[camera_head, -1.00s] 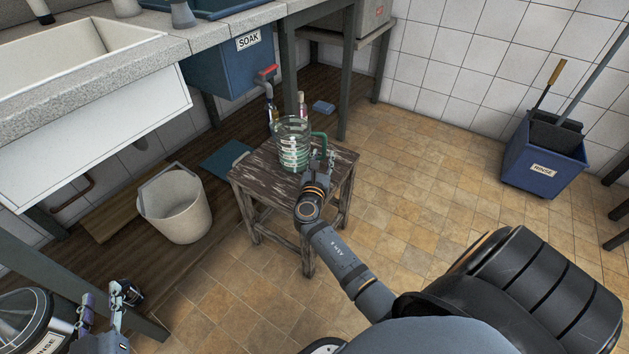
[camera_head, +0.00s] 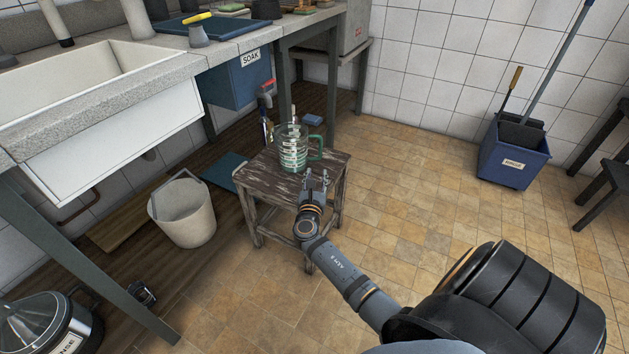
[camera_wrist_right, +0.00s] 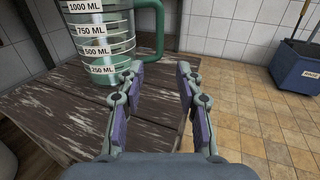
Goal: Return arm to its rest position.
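My right arm reaches forward over the floor to a worn wooden stool (camera_head: 268,182). A clear measuring jug (camera_head: 292,148) with a green handle stands upright on the stool, and its marked side and handle also show in the right wrist view (camera_wrist_right: 97,48). My right gripper (camera_head: 317,181) is at the near side of the jug, over the stool top. In the right wrist view, the gripper (camera_wrist_right: 159,72) has its two fingers apart with nothing between them. The jug is just beyond the fingers, to the left. My left gripper is not in view.
A pale bucket (camera_head: 182,212) stands left of the stool, below the sink counter (camera_head: 110,105). A blue rinse bucket (camera_head: 513,157) with a mop stands at the right wall. A lidded bin (camera_head: 40,325) is at lower left. The tiled floor right of the stool is clear.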

